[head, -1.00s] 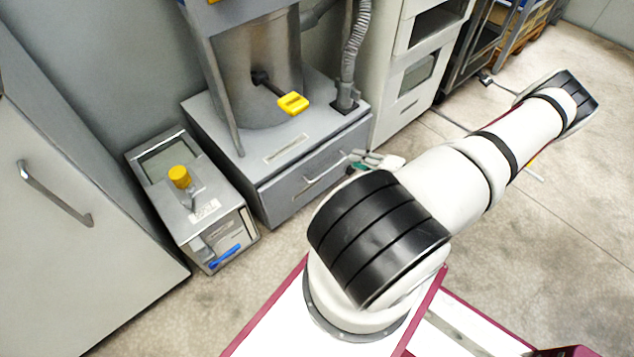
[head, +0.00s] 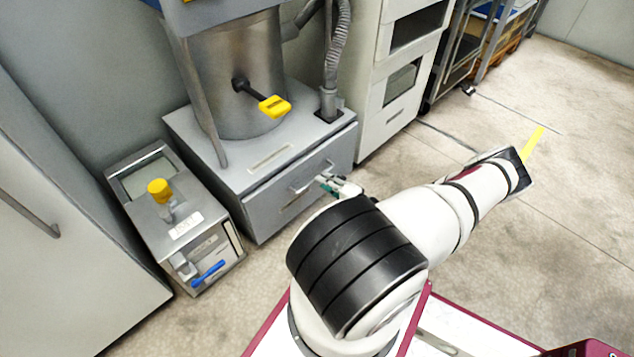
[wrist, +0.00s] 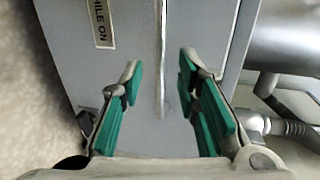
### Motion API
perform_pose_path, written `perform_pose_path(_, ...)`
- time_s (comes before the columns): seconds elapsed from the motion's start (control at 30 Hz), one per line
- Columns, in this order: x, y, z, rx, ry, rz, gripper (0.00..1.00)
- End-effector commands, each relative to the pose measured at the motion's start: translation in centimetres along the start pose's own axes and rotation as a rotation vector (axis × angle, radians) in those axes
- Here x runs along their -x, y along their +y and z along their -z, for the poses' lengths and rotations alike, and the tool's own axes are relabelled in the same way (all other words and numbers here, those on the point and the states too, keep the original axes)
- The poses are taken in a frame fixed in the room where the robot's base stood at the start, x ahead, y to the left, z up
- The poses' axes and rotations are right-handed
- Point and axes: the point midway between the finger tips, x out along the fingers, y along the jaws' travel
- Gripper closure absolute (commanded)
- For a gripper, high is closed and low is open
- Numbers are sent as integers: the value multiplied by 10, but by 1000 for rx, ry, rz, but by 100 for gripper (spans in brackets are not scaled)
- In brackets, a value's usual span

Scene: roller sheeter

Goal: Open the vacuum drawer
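The vacuum drawer (head: 272,207) is a grey front in the lower part of the grey cabinet under the metal cylinder. It looks closed. Its bar handle (head: 299,189) sits on the front; my gripper (head: 328,183) is close to the handle's right end. In the wrist view the drawer front (wrist: 140,40) fills the middle, and the handle (wrist: 162,60) runs up the picture between the two fingers. My gripper (wrist: 160,75) is open, green pads on either side of the bar, with gaps visible. Whether the fingertips reach past the bar is unclear.
A metal box (head: 185,225) with a yellow knob and blue lever stands left of the cabinet. A yellow-handled lever (head: 272,106) juts from the cylinder above. A white cabinet (head: 395,85) stands to the right. Floor in front of the drawer is partly clear, beside my base.

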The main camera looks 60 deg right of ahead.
Motion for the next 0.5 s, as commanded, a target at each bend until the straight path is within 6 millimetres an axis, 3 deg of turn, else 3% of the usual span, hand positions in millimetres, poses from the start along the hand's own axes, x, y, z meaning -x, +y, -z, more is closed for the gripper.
perform_pose_path(0.2,-32,2,0,0,-1,0,70)
perform_pose_path(0.5,-44,0,0,0,0,0,70)
